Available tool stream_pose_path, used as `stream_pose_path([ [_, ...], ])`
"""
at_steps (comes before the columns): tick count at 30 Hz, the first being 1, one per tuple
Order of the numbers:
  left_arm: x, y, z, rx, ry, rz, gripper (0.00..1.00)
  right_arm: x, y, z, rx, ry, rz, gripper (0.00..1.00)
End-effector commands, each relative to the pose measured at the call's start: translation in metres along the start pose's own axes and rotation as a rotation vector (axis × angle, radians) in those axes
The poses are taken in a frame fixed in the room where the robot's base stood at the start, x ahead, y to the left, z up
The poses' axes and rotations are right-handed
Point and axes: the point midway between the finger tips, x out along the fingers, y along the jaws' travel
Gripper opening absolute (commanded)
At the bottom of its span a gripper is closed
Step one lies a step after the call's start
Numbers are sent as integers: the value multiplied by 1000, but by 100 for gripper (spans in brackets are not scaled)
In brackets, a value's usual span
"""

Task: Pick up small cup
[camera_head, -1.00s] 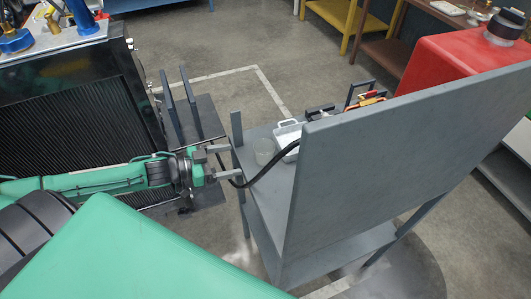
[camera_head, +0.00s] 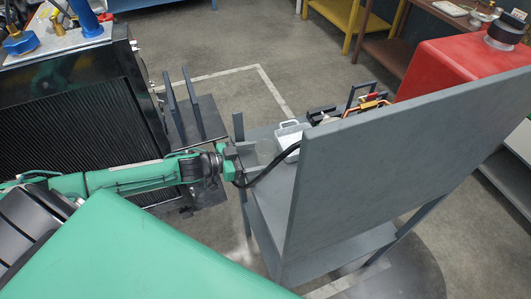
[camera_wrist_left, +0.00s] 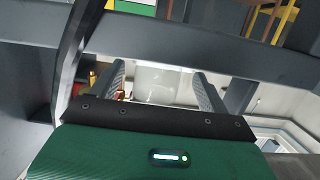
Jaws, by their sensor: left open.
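My left gripper (camera_head: 250,160) reaches in from the left at the cart's edge, just left of the cup. In the left wrist view the jaws (camera_wrist_left: 157,73) are open and empty. I cannot tell whether a finger touches the cup. My right gripper is not in view.
The grey cart has a tall panel (camera_head: 400,150) on its right and an upright post (camera_head: 239,128) near the cup. The white tray (camera_head: 291,134) and tools (camera_head: 362,104) sit behind. A black hose (camera_head: 270,168) curves in front of the cup. A black radiator (camera_head: 75,115) stands left.

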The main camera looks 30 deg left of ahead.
Motion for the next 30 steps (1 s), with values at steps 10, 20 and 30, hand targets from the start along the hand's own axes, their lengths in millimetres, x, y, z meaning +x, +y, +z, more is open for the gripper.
stream_pose_path([
  [10, 36, 2, -2, 0, 1, 0, 78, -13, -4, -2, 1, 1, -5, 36],
  [20, 38, 2, -1, 0, 0, 0, 67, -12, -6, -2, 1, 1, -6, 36],
  [30, 37, 2, -1, 0, 0, 0, 31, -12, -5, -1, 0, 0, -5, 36],
])
